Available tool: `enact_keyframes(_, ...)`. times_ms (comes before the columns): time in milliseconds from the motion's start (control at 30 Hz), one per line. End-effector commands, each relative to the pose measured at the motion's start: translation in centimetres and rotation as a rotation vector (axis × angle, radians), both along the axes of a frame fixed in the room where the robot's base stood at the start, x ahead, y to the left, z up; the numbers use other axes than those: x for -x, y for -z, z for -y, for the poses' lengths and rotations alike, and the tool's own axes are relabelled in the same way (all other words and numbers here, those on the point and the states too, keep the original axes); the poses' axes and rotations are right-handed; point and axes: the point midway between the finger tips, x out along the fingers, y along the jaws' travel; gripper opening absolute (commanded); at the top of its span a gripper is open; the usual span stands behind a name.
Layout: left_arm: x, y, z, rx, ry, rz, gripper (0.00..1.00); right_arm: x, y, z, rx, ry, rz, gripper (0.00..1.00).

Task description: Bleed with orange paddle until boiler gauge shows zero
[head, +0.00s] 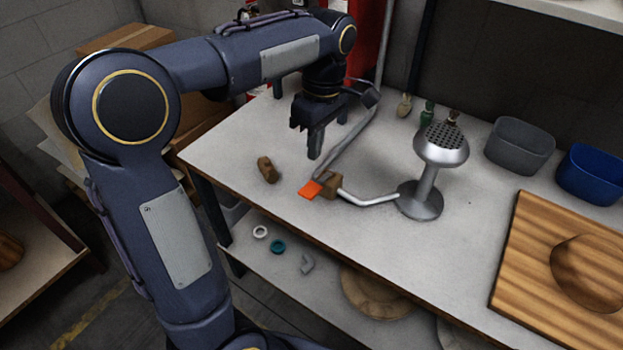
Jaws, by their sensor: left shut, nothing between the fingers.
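The orange paddle (309,190) lies low over the table beside a brown block (331,184), where a grey pipe and a white pipe meet. The white pipe runs right to the base of a silver stand with a perforated round head (441,145). My left gripper (314,154) points down above the table, behind the paddle and apart from it. It is shut and empty. I cannot make out a boiler or its gauge in this view. My right gripper is not in view.
A brown cork-like piece (267,169) lies on the table (235,155) left of the paddle. A grey bin (519,147), a blue bin (590,175) and a wooden hat block board (530,238) take up the right. Small bottles (427,112) stand at the back.

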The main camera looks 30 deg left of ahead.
Motion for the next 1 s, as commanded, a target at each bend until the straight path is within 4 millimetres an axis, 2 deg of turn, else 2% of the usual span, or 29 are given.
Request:
enact_keyframes(33,0.3,1.4,-0.1,-0.001,-0.001,-0.005,0.0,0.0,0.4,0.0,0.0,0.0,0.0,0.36)
enact_keyframes(200,0.8,4.8,-0.1,0.0,0.0,-0.004,0.0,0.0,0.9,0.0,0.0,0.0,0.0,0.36)
enact_keyframes(400,1.1,7.3,-0.1,0.0,0.001,-0.001,0.0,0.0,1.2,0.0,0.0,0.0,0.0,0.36)
enact_keyframes(600,1.3,8.2,-0.1,0.001,0.001,0.001,0.0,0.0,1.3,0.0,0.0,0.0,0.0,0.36)
enact_keyframes(867,1.2,8.2,-0.1,0.0,0.001,0.001,0.0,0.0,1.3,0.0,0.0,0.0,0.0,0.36)
enact_keyframes(1000,1.5,8.8,-0.1,0.003,0.0,0.036,0.0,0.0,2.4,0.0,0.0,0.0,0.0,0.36)
